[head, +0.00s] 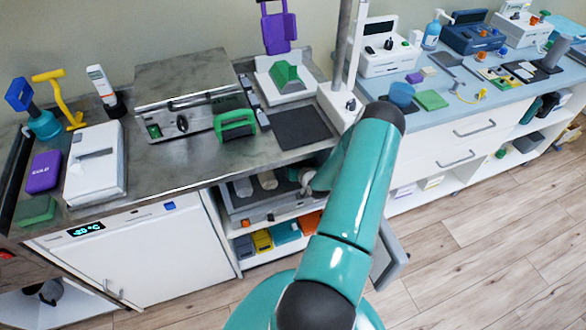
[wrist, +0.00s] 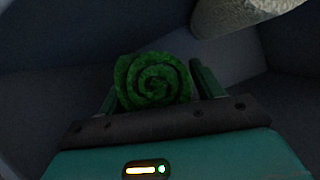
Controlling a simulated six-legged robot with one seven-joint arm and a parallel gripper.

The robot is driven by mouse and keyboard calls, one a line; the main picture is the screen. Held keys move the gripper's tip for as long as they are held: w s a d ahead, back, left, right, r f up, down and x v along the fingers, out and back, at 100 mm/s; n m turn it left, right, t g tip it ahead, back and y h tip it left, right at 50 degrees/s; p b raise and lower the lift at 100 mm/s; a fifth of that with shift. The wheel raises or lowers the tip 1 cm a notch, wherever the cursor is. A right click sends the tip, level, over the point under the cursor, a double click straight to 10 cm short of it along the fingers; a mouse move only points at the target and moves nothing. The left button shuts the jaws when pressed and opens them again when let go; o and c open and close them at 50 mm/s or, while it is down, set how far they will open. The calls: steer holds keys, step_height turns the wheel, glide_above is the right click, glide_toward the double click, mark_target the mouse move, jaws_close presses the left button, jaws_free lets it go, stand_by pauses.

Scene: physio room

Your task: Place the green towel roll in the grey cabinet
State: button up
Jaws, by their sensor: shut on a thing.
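The green towel roll (wrist: 152,80) shows end-on as a spiral in the wrist view. My gripper (wrist: 157,78) is shut on it, with one finger on each side. In the head view my arm reaches down to the open compartment under the counter, and the roll is hidden there. The grey cabinet (head: 278,211) is this compartment; its grey door (head: 389,258) appears to stand open to the right, partly behind my arm. The wrist view shows dark grey walls around the roll. I cannot tell whether the roll touches a surface.
Pale rolls (head: 268,180) lie inside the compartment; a pale rounded thing (wrist: 245,14) is near the roll in the wrist view. Coloured boxes (head: 285,233) stand on the shelf below. The counter above (head: 190,160) is crowded. The wooden floor (head: 480,240) at right is clear.

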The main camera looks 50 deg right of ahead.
steer(key=shift+w+d+f, duration=0.1)
steer(key=shift+w+f, duration=0.05)
steer(key=shift+f, duration=1.65)
steer(key=shift+f, duration=0.15)
steer(key=o, duration=1)
steer(key=shift+o, duration=0.2)
steer(key=shift+r, duration=0.2)
steer(key=v, duration=1.2)
